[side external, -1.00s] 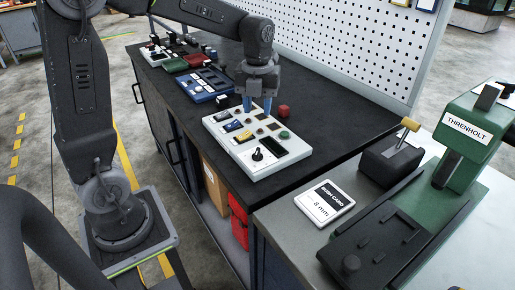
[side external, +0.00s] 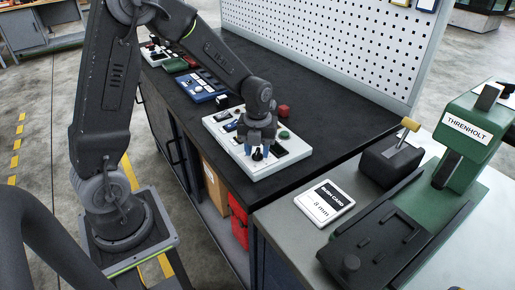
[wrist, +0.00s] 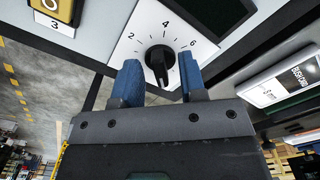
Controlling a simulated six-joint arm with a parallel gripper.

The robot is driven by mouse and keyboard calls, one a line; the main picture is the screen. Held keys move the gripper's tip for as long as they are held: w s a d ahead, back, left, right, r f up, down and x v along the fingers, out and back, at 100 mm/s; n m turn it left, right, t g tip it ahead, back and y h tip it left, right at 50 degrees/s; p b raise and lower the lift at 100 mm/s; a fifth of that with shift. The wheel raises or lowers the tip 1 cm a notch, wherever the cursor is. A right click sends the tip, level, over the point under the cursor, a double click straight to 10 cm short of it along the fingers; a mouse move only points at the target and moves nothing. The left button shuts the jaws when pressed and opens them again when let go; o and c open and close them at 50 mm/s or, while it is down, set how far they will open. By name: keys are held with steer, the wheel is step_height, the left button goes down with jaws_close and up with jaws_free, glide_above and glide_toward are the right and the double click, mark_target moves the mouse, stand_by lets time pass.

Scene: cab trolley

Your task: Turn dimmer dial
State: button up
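The dimmer dial (wrist: 159,58) is a black pointer knob on a white plate numbered 2, 4 and 6. It sits at the near end of the white control panel (side external: 270,172), where the dial (side external: 258,155) shows just below my gripper (side external: 258,148). In the wrist view, my gripper (wrist: 160,82) has two blue fingers spread apart, one on each side of the dial. A gap shows between each finger and the knob, so the gripper is open and empty. Whether the fingertips reach down to knob height is hard to tell.
A dark display (wrist: 217,12) lies beside the dial. A yellow-rimmed switch marked 3 (wrist: 52,8) is at upper left. The black bench top (side external: 330,132) is clear rightward.

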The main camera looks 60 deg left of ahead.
jaws_close()
stand_by(0.3)
